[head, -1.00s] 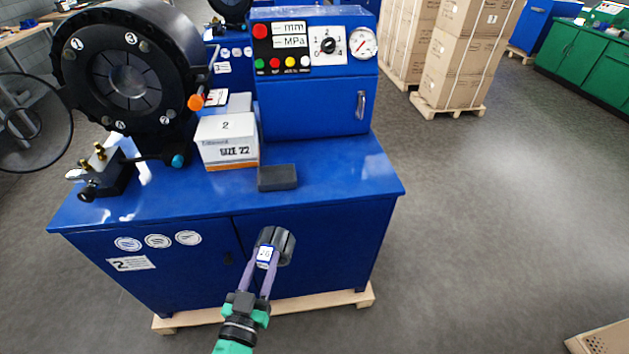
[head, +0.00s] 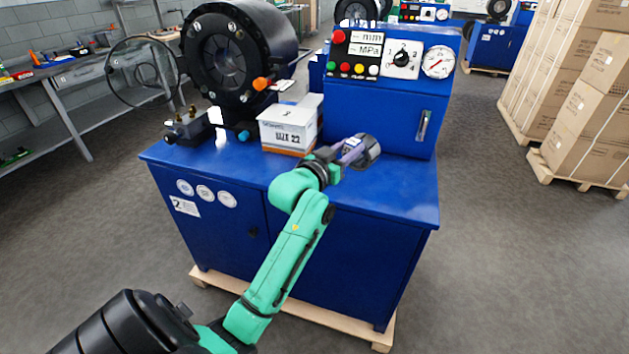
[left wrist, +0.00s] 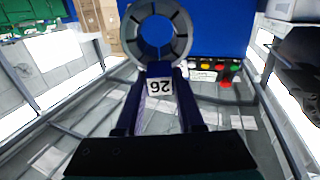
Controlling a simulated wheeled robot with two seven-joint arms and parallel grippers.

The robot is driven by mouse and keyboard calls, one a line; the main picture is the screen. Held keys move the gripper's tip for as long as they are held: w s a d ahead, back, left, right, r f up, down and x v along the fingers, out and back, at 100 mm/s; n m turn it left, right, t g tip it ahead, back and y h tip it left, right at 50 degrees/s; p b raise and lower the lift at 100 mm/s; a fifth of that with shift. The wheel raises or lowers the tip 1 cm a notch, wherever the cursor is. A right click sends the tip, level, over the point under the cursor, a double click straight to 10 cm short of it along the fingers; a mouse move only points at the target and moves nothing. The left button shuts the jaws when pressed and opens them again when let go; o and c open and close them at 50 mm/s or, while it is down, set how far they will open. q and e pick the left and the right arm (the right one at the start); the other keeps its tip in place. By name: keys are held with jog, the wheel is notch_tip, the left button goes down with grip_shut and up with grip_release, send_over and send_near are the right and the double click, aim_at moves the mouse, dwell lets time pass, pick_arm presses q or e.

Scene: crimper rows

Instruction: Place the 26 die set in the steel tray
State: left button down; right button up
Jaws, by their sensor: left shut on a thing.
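The 26 die set is a dark grey segmented ring (head: 368,151), seen in front of the control box over the blue machine's top. How high it is above the top I cannot tell. My left gripper (head: 347,153) is shut on it, its purple fingers at a small white label. In the left wrist view the ring (left wrist: 178,22) is beyond the fingertips (left wrist: 160,82), and the label reads 26. I cannot make out a steel tray in either view. My right gripper is not in view.
The blue machine top (head: 400,190) carries a size 22 box (head: 288,128), a black crimper head (head: 235,60) and a brass-fitted block (head: 190,127). The control box (head: 385,90) stands behind the ring. Carton stacks (head: 590,110) are at right, a bench (head: 80,70) at left.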

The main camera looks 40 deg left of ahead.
pick_arm(q)
jog(key=s+a+r+n+y+b, duration=0.15)
jog(key=a+r+n+y, duration=0.35)
jog(key=a+r, duration=0.7)
jog(key=shift+m+g+y, duration=0.4)
jog(key=shift+m+y, duration=0.1)
jog(key=shift+m, duration=0.1)
jog(key=f, duration=1.9)
jog(key=shift+w+a+f, duration=0.15)
jog(key=shift+w+f, duration=0.1)
jog(key=shift+f, duration=0.15)
jog(key=c, duration=0.9)
grip_release()
jog(key=shift+f, duration=0.4)
jog(key=shift+c, duration=0.2)
jog(key=o, duration=0.4)
jog(key=shift+s+r, duration=0.1)
jog(key=shift+r, duration=0.1)
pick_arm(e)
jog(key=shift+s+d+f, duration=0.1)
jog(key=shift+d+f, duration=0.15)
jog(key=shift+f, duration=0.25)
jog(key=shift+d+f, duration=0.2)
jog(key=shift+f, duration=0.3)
pick_arm(q)
jog(key=shift+f, duration=0.1)
